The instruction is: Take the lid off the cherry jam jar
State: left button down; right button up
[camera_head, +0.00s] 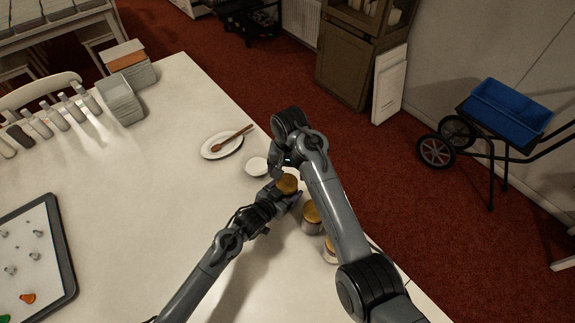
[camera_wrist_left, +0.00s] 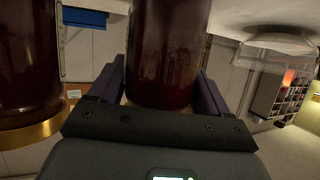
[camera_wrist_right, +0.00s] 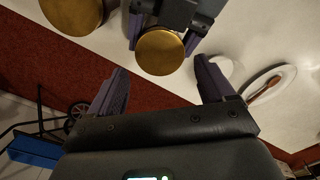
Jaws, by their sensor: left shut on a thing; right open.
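A jar of dark red jam with a gold lid (camera_head: 288,183) stands near the table's right edge. My left gripper (camera_head: 284,193) is shut around the jar's glass body (camera_wrist_left: 165,55), which fills the space between its fingers in the left wrist view. No label shows, so I cannot read which jam it is. The same lid (camera_wrist_right: 160,52) is still on the jar in the right wrist view. My right gripper (camera_wrist_right: 162,88) is open and empty, just above and beside that lid, with its fingers apart and not around it.
A small white bowl (camera_head: 256,166) and a plate with a wooden spoon (camera_head: 222,146) lie beyond. A tray (camera_head: 66,262) is at left. The middle of the table is clear.

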aim_at(286, 182)
pick_arm(q)
jog(key=shift+s+a+f, duration=0.1)
jog(key=shift+f, duration=0.2)
pick_arm(e)
jog(key=shift+f, duration=2.4)
jog(key=c, duration=0.9)
jog(key=n, duration=0.3)
jog(key=o, duration=1.2)
jog(key=shift+a, duration=0.1)
jog(key=shift+r, duration=0.15)
